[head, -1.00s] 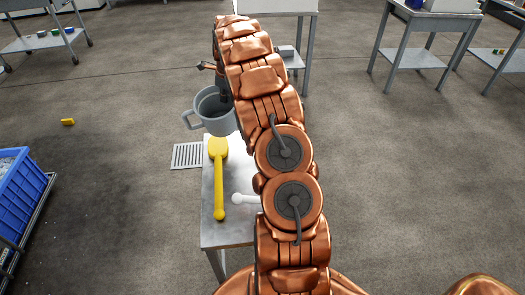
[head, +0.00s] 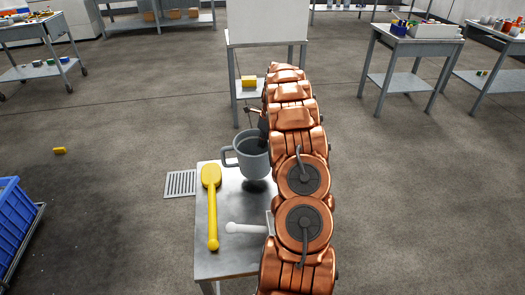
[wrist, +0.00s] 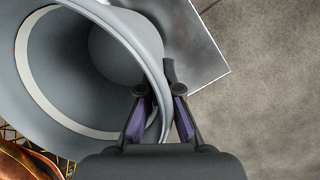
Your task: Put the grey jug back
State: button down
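The grey jug (head: 252,158) is upright at the far end of the small steel table (head: 225,262), its handle to the left. A dark shadow lies on the tabletop just below it; I cannot tell whether its base touches. In the wrist view the jug's wide mouth and pale inner band (wrist: 60,90) fill the left side. My gripper (wrist: 157,92) has one finger inside the jug and one outside, closed on its wall at the rim. In the head view my copper arm hides the jug's right side and most of the gripper.
A yellow scoop (head: 212,210) and a white scoop (head: 245,228) lie on the same table, nearer me. A floor grate (head: 181,183) is beside it. A blue crate (head: 15,225) stands at the left. Open floor lies left and right.

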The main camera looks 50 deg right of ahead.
aim_at(263, 150)
notch_tip(263, 150, down, 4)
jog(key=shift+f+p, duration=0.1)
jog(key=shift+p, duration=0.3)
jog(key=c, duration=1.3)
grip_release()
jog(key=shift+s+d+r+b, duration=0.2)
jog(key=shift+s+r+b, duration=0.15)
jog(key=shift+r, duration=1.65)
jog(key=shift+s+d+r+b, duration=0.2)
jog(key=shift+s+r+b, duration=0.15)
jog(key=shift+r, duration=1.6)
jog(key=shift+s+d+r+b, duration=0.2)
jog(key=shift+s+r+b, duration=0.15)
jog(key=shift+r, duration=1.65)
